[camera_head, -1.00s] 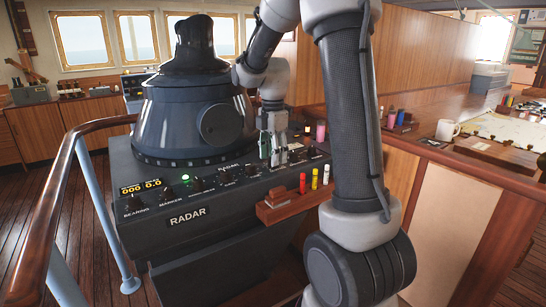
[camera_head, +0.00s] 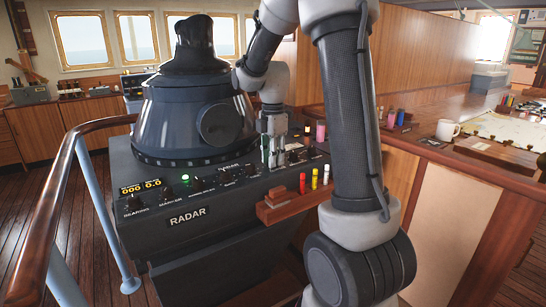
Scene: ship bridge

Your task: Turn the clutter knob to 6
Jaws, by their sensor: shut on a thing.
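The dark radar console (camera_head: 235,207) carries a sloping panel with a row of small black knobs. My gripper (camera_head: 272,164) points down at the right part of this row, its slim fingers closed around a panel knob. The fingers hide that knob, and its label and setting cannot be read, so I cannot tell from the print that it is the clutter knob. Another knob (camera_head: 250,170) shows just left of the fingers, and more knobs lie to their right, partly blurred.
A wooden rack (camera_head: 283,207) with red, white and yellow markers juts from the console's front right. A dark radar hood (camera_head: 195,110) rises behind the panel. A wooden handrail (camera_head: 58,205) curves along the left. A white mug (camera_head: 447,130) stands on the chart table.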

